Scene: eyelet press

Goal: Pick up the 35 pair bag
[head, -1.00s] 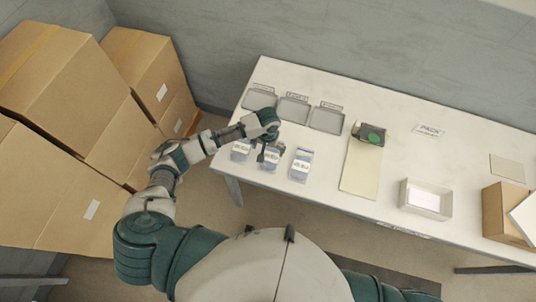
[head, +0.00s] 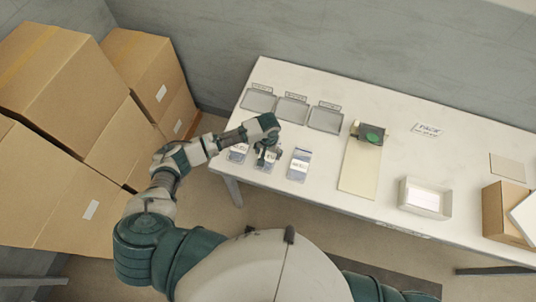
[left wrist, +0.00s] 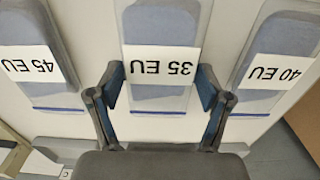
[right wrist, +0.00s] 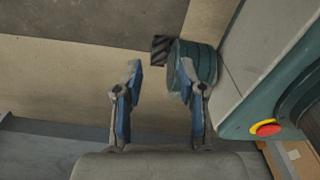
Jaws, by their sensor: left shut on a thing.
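The 35 pair bag is a clear, blue-grey bag with a white "35 EU" label (left wrist: 161,62), the middle of three in a row. In the head view it is the middle bag (head: 265,166), partly covered by my left gripper (head: 267,157). In the left wrist view my left gripper (left wrist: 161,90) has one finger at each side of this bag and is shut on it. The bag still appears level with its neighbours; I cannot tell whether it touches the table. My right gripper (right wrist: 157,85) is open and empty, away from the bags.
The "45 EU" bag (left wrist: 42,60) and "40 EU" bag (left wrist: 275,65) lie close on either side. Grey trays (head: 292,110) stand behind the bags. A mat (head: 358,172) with a green-topped device (head: 371,134) and a white box (head: 425,198) are farther right on the table (head: 462,165).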

